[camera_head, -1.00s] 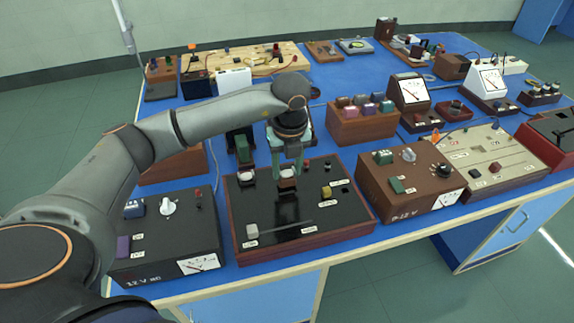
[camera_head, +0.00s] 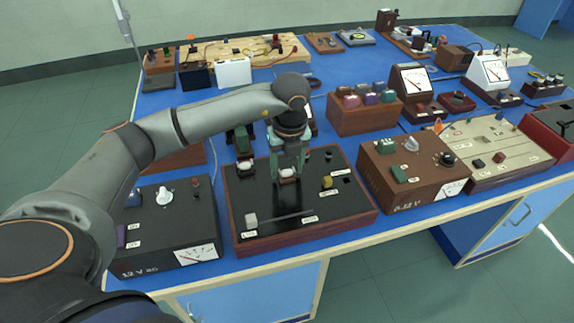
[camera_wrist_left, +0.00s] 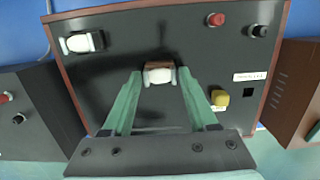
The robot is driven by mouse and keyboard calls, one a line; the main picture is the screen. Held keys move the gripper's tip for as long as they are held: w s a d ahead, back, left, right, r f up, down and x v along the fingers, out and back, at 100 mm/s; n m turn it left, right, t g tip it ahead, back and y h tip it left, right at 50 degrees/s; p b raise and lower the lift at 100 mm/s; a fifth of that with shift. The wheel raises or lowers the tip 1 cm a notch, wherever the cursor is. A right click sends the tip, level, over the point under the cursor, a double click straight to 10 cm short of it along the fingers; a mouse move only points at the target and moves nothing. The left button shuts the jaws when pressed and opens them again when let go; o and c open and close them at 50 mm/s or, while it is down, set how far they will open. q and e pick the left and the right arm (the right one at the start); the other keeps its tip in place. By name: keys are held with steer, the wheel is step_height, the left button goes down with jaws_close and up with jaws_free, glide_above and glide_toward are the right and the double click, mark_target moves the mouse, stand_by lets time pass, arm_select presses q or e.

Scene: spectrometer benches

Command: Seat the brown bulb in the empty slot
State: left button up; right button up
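The brown bulb (camera_wrist_left: 160,72), white with a brown part, is between the fingertips of my left gripper (camera_head: 289,172). In the left wrist view the green fingers (camera_wrist_left: 160,76) close in on its two sides. It is low over the middle of the black panel (camera_head: 276,203) in a wooden frame. The slot under the bulb is hidden by the bulb and fingers, so I cannot tell how deep it sits. A second, white bulb (camera_wrist_left: 80,43) is mounted at the panel's left; it also shows in the head view (camera_head: 244,168). My right gripper is not in view.
On the panel are a yellow knob (camera_wrist_left: 220,97), a red knob (camera_wrist_left: 216,19) and a black knob (camera_wrist_left: 258,31). A black power supply (camera_head: 165,228) stands close on the left, a brown box (camera_head: 413,172) on the right. Other instruments crowd the blue bench behind.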

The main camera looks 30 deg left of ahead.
arm_select(q)
steer(key=o, duration=0.3)
steer(key=shift+o, duration=0.2)
step_height(320, 180, up, 12)
steer(key=s+d, duration=0.1)
steer(key=shift+r, duration=0.25)
stand_by(0.5)
